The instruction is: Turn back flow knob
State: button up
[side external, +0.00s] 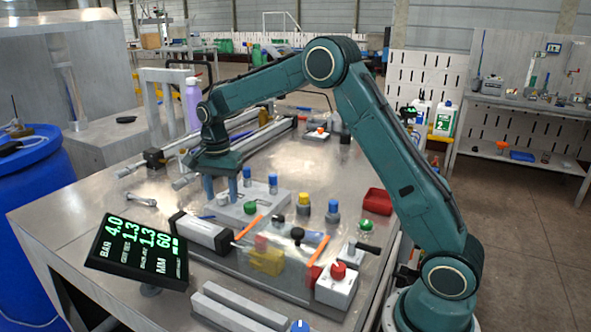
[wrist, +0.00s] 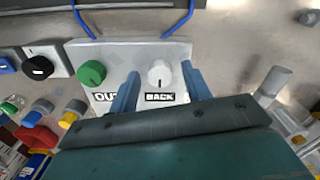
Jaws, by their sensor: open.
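The back flow knob (wrist: 159,73) is round and white, with a dark mark on its lower edge. It sits above the "BACK" label on a light grey block (wrist: 128,52). A green knob (wrist: 92,73) stands to its left above the partly covered "OUT" label. My gripper (wrist: 160,84) is open, with one blue finger on each side of the white knob. Gaps show between the fingers and the knob, so I see no grip. In the side view my gripper (side external: 221,198) points down over the left end of the block (side external: 243,219).
Blue hoses (wrist: 82,20) rise from the block's far edge. A tilted display (side external: 137,251) reads 4.0 bar, 1.3, 1.3 and 60 mm. A grey cylinder (side external: 199,233), several coloured knobs and a red tray (side external: 377,201) stand nearby.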

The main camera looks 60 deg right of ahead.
jog(key=c, duration=1)
